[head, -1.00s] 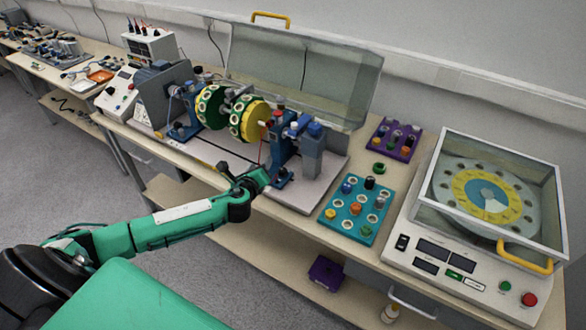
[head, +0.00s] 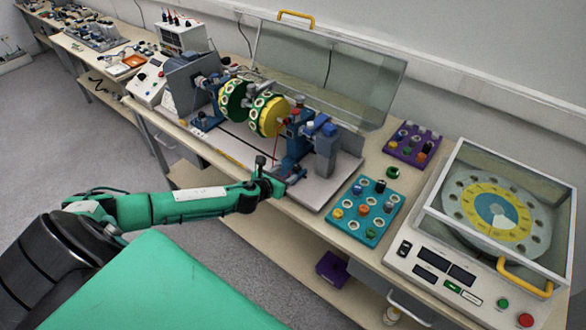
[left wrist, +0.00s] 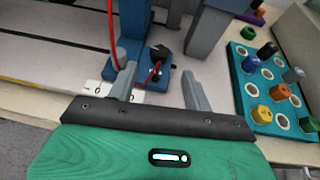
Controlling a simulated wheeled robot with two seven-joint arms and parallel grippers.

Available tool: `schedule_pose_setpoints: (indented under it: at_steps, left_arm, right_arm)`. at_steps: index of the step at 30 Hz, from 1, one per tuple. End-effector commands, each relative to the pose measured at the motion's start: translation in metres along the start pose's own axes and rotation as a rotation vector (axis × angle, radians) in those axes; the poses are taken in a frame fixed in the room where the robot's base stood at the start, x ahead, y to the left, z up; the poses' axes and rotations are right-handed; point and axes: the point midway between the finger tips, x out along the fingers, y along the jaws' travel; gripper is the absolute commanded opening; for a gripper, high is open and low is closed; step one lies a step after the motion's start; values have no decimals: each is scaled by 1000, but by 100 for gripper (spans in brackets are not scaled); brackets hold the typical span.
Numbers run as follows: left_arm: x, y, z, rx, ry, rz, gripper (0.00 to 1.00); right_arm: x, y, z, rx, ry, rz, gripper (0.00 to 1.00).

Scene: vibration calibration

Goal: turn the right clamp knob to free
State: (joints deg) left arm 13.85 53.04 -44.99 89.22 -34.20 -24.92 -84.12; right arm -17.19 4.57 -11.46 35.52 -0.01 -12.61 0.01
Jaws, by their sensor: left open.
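The right blue bearing stand (head: 299,140) of the rotor rig stands on the pale base plate. At its foot, in the left wrist view, is a small black clamp knob (left wrist: 159,51) on a blue block, beside a white label with dark marks. A red cable runs near it. My left gripper (head: 268,179) is open and empty at the bench's front edge, in front of the stand. In the left wrist view its fingers (left wrist: 161,88) point toward the foot, with the knob beyond them, apart from them. My right gripper is out of view.
A teal tray (head: 343,222) with coloured knobs lies right of the rig, and a purple tray (head: 402,154) behind it. A lidded machine with a yellow dial (head: 495,212) stands further right. The rotor has green and yellow discs (head: 265,116). A clear cover (head: 330,75) stands raised behind.

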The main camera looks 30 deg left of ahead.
Motion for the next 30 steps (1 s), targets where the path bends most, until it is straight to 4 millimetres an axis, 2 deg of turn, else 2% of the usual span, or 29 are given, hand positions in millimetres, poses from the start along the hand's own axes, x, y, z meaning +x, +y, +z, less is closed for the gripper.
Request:
schedule_pose_setpoints:
  at_steps: [6, 12, 18, 26, 30]
  left_arm:
    - [34, -1, 1, -2, 0, 1, 51]
    - [54, -1, 0, -1, 0, 0, 51]
    - [62, 0, 0, -1, 0, 0, 51]
    - [62, 0, 0, 0, 0, 0, 51]
    - [62, 0, 0, 0, 0, 0, 23]
  right_arm:
    - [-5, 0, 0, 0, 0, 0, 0]
    - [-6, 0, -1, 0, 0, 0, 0]
    - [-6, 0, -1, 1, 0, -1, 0]
    - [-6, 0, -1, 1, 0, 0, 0]
    - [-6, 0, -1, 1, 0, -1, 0]
